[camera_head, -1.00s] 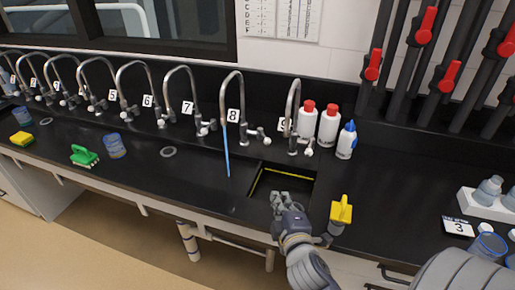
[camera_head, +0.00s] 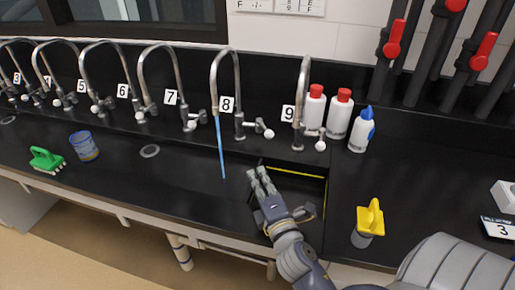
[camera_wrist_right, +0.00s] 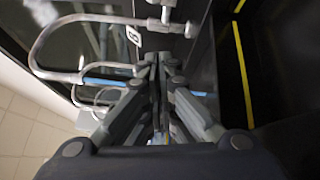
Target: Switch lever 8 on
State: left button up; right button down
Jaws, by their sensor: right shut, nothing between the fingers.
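Tap 8 (camera_head: 238,100) is a chrome gooseneck tap beside its label "8" (camera_head: 227,104). A blue stream (camera_head: 221,150) runs straight down from its spout to the counter. Its lever (camera_head: 268,133) has a white end and points right from the tap's base. My right gripper (camera_head: 258,177) is shut and empty, in front of and below the lever, apart from it, by the left side of the sink opening. In the right wrist view its closed fingers (camera_wrist_right: 158,68) point toward the curved taps, with a blue streak beside them. My left gripper is out of view.
Tap 9 (camera_head: 301,90) stands to the right, close to red-capped bottles (camera_head: 338,118) and a blue-capped bottle (camera_head: 362,131). The sink opening (camera_head: 300,185) has a yellow edge line. A yellow-topped item (camera_head: 370,216) stands front right. Tap 7 (camera_head: 163,80) is to the left.

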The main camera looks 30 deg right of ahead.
aim_at(264, 127)
jog(key=p+x, duration=0.1)
jog(key=x, duration=0.3)
jog(key=p+x, duration=0.1)
jog(key=x, duration=0.4)
jog(key=shift+w+d+r, duration=0.1)
jog(key=shift+w+r, duration=0.05)
jog(key=shift+r, duration=0.1)
jog(key=shift+d+r+p, duration=0.15)
jog(key=shift+d+p, duration=0.35)
jog(key=shift+d, duration=0.45)
jog(key=shift+d+r+p, duration=0.1)
jog(key=shift+d+p, duration=0.35)
jog(key=shift+d, duration=0.55)
jog(key=shift+s+d, duration=0.6)
jog(key=shift+d, duration=0.35)
jog(key=shift+a, duration=0.1)
